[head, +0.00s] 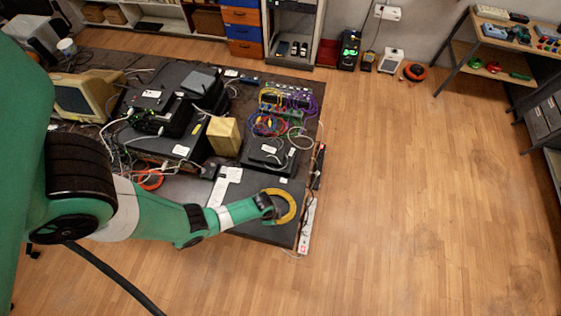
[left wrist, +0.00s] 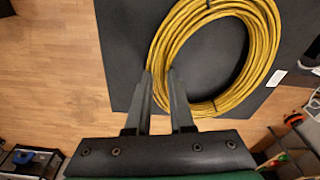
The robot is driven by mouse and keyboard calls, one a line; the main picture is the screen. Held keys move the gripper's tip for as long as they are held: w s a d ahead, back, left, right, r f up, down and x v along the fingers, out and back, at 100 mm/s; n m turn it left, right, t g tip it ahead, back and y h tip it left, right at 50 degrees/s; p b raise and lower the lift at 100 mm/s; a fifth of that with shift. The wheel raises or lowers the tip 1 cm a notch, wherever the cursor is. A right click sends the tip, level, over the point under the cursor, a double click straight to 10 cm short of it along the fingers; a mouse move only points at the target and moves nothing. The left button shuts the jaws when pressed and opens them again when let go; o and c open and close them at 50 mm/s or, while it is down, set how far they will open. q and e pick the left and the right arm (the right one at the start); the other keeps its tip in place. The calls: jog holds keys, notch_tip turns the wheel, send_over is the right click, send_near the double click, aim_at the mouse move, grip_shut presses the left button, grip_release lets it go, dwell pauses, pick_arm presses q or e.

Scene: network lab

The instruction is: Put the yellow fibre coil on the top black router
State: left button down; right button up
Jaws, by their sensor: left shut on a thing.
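The yellow fibre coil (head: 287,207) is a ring of cable at the front right of the table. My left gripper (head: 268,207) is shut on the near side of its rim. In the left wrist view the coil (left wrist: 263,50) reaches away from the two fingers (left wrist: 160,76), with its rim between the fingertips, over a flat black surface (left wrist: 120,40). A black router (head: 262,150) with a white label lies behind the coil, with cables on it. I cannot tell whether the coil touches the surface below. My right gripper is not in view.
Black stacked equipment (head: 180,110) and a beige monitor (head: 85,97) stand at the back left. A tan box (head: 223,136) is beside the router. Coloured cables (head: 270,122) lie behind it. A white power strip (head: 306,228) runs along the right edge. Open floor lies right.

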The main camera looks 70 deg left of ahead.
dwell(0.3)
pick_arm(q)
jog(key=shift+f, duration=0.25)
jog(key=c, duration=0.8)
grip_release()
jog(key=shift+r, duration=0.1)
